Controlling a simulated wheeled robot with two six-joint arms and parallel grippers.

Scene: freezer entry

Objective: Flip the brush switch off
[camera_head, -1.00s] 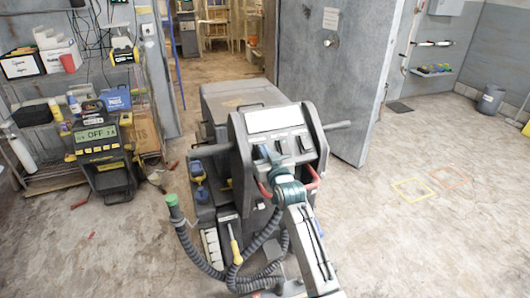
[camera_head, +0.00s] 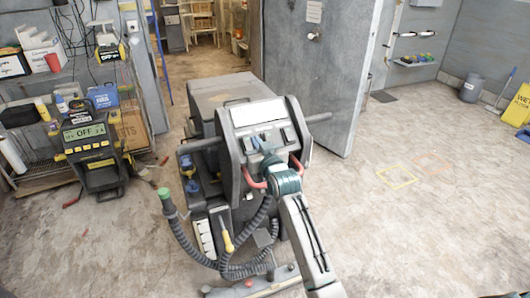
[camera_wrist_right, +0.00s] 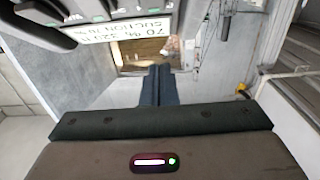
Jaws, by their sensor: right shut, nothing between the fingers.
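The grey floor scrubber (camera_head: 222,92) stands in the middle of the head view. Its sloped control panel has a white label plate (camera_head: 258,112) and several dark rocker switches, one of them at the panel's right (camera_head: 290,134). I cannot read which is the brush switch. My right gripper (camera_head: 263,146) is shut and empty, just in front of the panel's middle; contact cannot be told. In the right wrist view its blue fingers (camera_wrist_right: 159,84) are together, below the panel's upside-down label (camera_wrist_right: 126,30). A row of switches (camera_wrist_right: 95,8) shows at the top edge. My left gripper is not in view.
Dark handlebars (camera_head: 317,118) stick out on both sides of the panel, with red levers (camera_head: 252,180) below. A hose (camera_head: 190,235) loops at the front left. A charger reading OFF (camera_head: 86,134) stands left. A yellow wet-floor sign (camera_head: 517,105) is far right. The right floor is mostly clear.

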